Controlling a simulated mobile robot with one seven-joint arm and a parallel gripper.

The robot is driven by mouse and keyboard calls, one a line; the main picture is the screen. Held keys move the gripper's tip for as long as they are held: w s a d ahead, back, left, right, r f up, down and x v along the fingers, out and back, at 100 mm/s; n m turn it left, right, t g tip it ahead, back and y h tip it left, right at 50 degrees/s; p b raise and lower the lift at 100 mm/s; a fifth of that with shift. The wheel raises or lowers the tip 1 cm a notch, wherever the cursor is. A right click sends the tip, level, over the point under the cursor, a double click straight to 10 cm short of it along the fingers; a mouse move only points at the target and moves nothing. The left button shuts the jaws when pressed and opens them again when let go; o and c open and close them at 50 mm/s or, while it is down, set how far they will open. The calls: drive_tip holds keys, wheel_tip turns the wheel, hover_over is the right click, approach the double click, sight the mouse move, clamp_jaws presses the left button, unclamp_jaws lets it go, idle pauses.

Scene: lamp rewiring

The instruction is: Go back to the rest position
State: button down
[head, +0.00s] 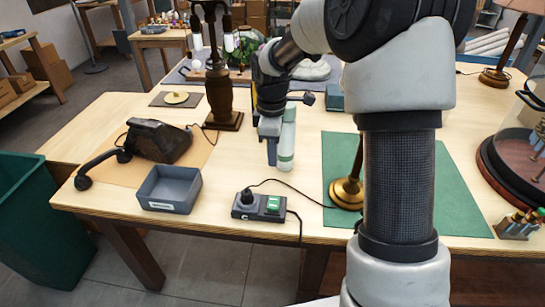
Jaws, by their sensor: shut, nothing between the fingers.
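My gripper (272,160) hangs over the middle of the workbench (225,185), pointing down, with its fingers shut and nothing held. Just right of it stands a pale green and white cylinder (287,140); I cannot tell whether they touch. A black box with a plug and a green switch (259,206) lies in front of the gripper near the front edge. A brass lamp base (347,192) stands on the green mat (455,200) to the right, partly hidden by my arm. A cable runs from the box toward the lamp base.
A black telephone (158,141) and an empty grey tray (170,189) are at left. A dark wooden column lamp (222,95) stands behind-left of the gripper. A round, dark-rimmed stand (495,165) and a small tool holder (516,230) are at right. A green bin (38,220) stands beside the bench.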

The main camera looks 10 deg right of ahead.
drive_tip(key=s+r+m+t, duration=0.1)
drive_tip(key=s+r+m, duration=0.2)
drive_tip(key=s+r, duration=0.45)
drive_tip(key=s+d+r+m+t+p, duration=0.1)
drive_tip(key=s+r+m+t, duration=0.1)
drive_tip(key=s+r+m, duration=0.3)
drive_tip(key=s+d+r+m+t+p, duration=0.1)
drive_tip(key=s+r+m, duration=0.4)
drive_tip(key=s, duration=0.8)
drive_tip(key=shift+r+m+t, duration=0.3)
drive_tip(key=shift+m+t, duration=0.2)
drive_tip(key=shift+m, duration=0.2)
